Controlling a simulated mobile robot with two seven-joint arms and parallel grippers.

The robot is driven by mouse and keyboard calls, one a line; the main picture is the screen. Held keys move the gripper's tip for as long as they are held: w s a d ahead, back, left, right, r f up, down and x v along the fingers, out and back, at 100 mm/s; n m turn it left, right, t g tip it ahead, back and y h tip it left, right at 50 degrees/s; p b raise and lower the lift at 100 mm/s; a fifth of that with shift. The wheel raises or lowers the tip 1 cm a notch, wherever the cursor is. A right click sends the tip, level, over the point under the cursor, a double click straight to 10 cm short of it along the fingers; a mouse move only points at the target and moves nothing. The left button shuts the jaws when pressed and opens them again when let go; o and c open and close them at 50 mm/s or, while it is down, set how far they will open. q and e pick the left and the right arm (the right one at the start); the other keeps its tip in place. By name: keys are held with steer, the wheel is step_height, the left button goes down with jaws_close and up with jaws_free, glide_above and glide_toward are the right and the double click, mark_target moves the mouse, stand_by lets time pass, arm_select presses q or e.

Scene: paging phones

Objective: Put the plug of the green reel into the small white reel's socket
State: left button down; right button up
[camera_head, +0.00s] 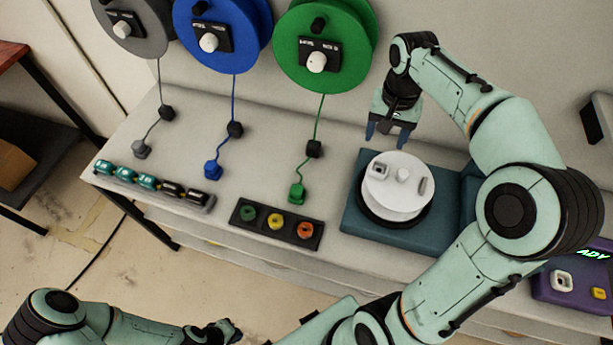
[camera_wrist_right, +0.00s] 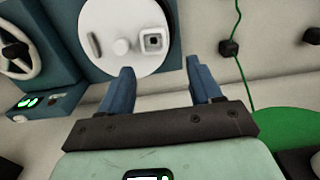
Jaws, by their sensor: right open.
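The green reel (camera_head: 345,70) is on the wall, and its green cord runs down through a black block (camera_head: 314,149) to the green plug (camera_head: 296,192) lying on the bench. The small white reel (camera_head: 400,199) lies face up on a teal base, with a square socket (camera_head: 380,170) near its rim; the socket also shows in the right wrist view (camera_wrist_right: 152,40). My right gripper (camera_head: 387,134) is open and empty just behind the white reel, fingers down. The green plug is out of the wrist view. My left gripper (camera_head: 222,333) is low at the front, its jaws unclear.
Blue (camera_head: 213,170) and grey (camera_head: 141,149) plugs lie left of the green one. A button box (camera_head: 277,224) and a strip of small labelled parts (camera_head: 150,184) stand along the front edge. A purple box (camera_head: 572,284) is at the right.

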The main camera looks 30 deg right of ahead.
steer(key=w+a, duration=0.5)
steer(key=a, duration=0.4)
steer(key=b, duration=0.4)
glide_above(297, 189)
step_height(297, 189, down, 10)
step_height(297, 189, down, 12)
steer(key=b, duration=0.7)
arm_select(q)
steer(key=s+f, duration=0.2)
steer(key=f, duration=0.4)
steer(key=s+f, duration=0.3)
steer(key=f, duration=0.4)
steer(key=shift+s+g+b, duration=0.3)
steer(key=shift+s+b, duration=0.05)
steer(key=shift+b, duration=0.05)
arm_select(e)
steer(key=shift+f, duration=0.85)
steer(key=c, duration=0.9)
arm_select(q)
steer(key=shift+r, duration=0.1)
arm_select(e)
steer(key=shift+r, duration=0.15)
